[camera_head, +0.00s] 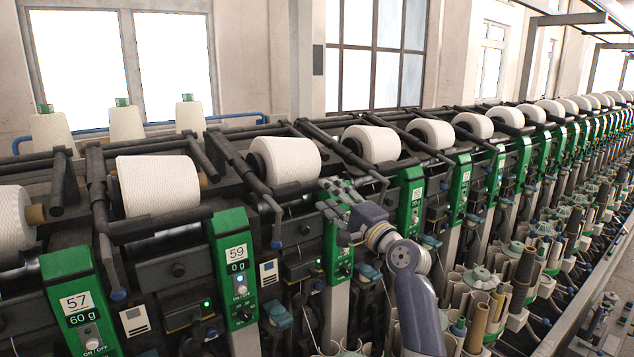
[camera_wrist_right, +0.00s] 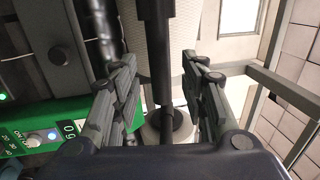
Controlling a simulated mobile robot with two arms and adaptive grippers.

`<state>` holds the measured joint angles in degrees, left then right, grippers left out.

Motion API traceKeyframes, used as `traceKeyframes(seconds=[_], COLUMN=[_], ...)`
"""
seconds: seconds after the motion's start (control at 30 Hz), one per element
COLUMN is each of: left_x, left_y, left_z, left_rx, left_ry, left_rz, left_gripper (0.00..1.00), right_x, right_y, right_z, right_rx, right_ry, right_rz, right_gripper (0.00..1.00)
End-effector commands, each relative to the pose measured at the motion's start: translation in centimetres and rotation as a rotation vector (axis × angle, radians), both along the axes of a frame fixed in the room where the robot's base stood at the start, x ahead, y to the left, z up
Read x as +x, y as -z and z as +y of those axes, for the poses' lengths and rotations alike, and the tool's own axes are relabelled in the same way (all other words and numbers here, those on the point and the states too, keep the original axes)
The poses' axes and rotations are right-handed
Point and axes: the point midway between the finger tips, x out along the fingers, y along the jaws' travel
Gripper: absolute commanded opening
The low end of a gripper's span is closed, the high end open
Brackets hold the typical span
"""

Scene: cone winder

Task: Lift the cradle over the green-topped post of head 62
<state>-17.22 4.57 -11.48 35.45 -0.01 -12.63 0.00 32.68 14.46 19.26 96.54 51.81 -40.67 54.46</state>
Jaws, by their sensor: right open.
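My right gripper (camera_head: 338,194) is at the top of a green-topped post (camera_head: 338,262), just right of a cone's dark cradle bar (camera_head: 296,188). The gripper covers that post's number plate, so I cannot read whether it is 62. In the right wrist view the gripper (camera_wrist_right: 165,78) is open, with a dark bar (camera_wrist_right: 155,45) between its fingers; I cannot tell whether they touch it. A white cone (camera_wrist_right: 181,55) is behind the bar. The green post (camera_wrist_right: 40,125) lies at the left with its knob and display. My left gripper is not in view.
More green posts and white cones (camera_head: 432,133) run to the far right. Spools on pegs (camera_head: 480,310) crowd below right. Several cones (camera_head: 125,122) stand at the back left.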

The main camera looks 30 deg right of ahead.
Motion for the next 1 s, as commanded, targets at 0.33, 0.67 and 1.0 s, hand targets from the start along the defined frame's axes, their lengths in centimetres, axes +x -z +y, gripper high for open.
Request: traceKeyframes(seconds=[0.33,0.67,1.0], left_x=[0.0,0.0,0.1], left_y=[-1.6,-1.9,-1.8], left_z=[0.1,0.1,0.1], left_rx=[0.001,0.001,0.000], left_ry=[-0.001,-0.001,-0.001], left_rz=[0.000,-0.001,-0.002], left_gripper=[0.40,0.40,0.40], right_x=[4.6,5.8,5.8], right_y=[-1.0,-1.1,-1.1], right_z=[0.7,0.9,0.9], right_rx=[0.000,-0.001,-0.002], right_ry=[-0.002,-0.001,-0.001], right_rz=[0.001,0.001,0.002], right_gripper=[0.40,0.40,0.06])
